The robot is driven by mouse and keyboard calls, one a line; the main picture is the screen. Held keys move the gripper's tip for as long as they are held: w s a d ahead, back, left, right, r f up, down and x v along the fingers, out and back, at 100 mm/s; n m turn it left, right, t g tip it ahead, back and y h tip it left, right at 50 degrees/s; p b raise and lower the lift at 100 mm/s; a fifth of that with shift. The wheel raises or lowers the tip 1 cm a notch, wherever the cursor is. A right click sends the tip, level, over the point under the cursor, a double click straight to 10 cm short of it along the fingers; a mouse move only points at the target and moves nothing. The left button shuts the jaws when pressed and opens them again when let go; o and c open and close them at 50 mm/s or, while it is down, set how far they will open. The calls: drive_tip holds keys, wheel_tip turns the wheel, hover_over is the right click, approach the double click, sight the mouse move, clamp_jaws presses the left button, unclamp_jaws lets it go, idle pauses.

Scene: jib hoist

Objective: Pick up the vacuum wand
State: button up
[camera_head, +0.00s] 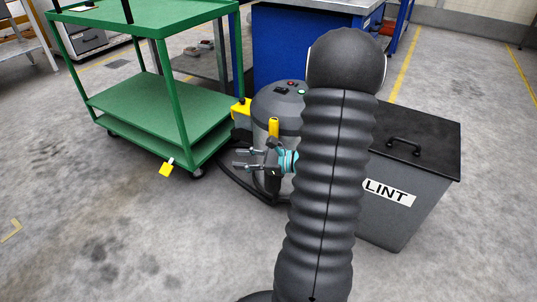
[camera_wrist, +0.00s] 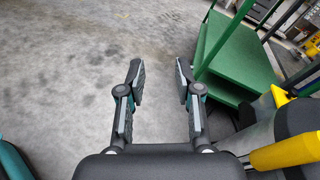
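My gripper (camera_head: 240,159) is open and empty, in front of the grey vacuum (camera_head: 278,100), its fingers pointing left in the head view. In the wrist view the two fingers (camera_wrist: 158,80) stand wide apart with only bare floor between them. An upright yellow grip, which looks like part of the vacuum wand (camera_head: 273,127), shows just above my gripper against the vacuum. A yellow cylinder, probably the same wand (camera_wrist: 285,153), lies at the lower right of the wrist view, outside the fingers. My arm hides part of the vacuum, and the wand's lower part is unclear.
A dark hose (camera_head: 236,178) curves by the vacuum. A grey lint bin (camera_head: 425,195) stands right; a blue cabinet (camera_head: 285,45) is behind.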

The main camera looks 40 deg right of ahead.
drive_tip(key=s+d+f+m+t+h, duration=0.25)
drive_tip(key=d+f+m+h, duration=0.3)
drive_tip(key=d, duration=0.45)
drive_tip(key=s+d+f+m+t+h, duration=0.1)
drive_tip(key=d+f+m+t+h, duration=0.25)
drive_tip(key=d+f+m, duration=0.4)
drive_tip(key=w+d+r+n, duration=0.1)
drive_tip(key=w, duration=1.2)
drive_tip(key=shift+w+d+r+n+g+h, duration=0.2)
drive_tip(key=shift+w+n+g+h, duration=0.1)
drive_tip(key=shift+n+g, duration=0.1)
clamp_jaws()
